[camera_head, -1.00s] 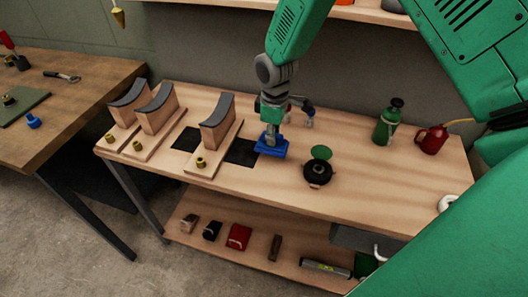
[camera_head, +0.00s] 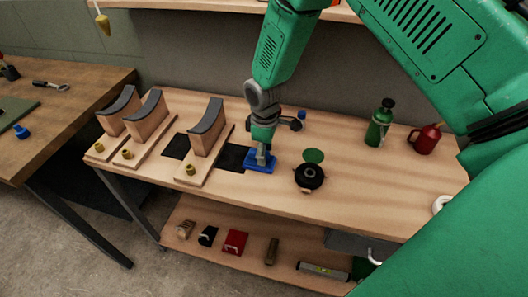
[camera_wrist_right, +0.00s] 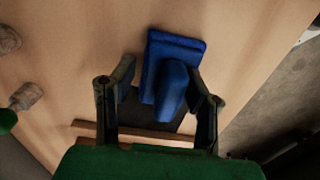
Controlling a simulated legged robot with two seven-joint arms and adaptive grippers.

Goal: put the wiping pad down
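The wiping pad (camera_head: 259,167) is blue with a raised handle. In the head view it appears to lie flat on the workbench, right of the third wooden stand. My right gripper (camera_head: 263,151) is directly above it, pointing down. In the right wrist view, the wiping pad (camera_wrist_right: 177,50) shows its handle between and beyond the fingertips of my right gripper (camera_wrist_right: 160,88). The fingers are spread; a clear gap shows on the left of the handle, while the right finger is close to it. My left gripper is not in view.
Wooden stands (camera_head: 207,140) with dark curved tops stand left on the workbench (camera_head: 390,190). A round black tin (camera_head: 309,176) is close right of the pad. A green bottle (camera_head: 378,125) and a red can (camera_head: 425,139) stand farther right.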

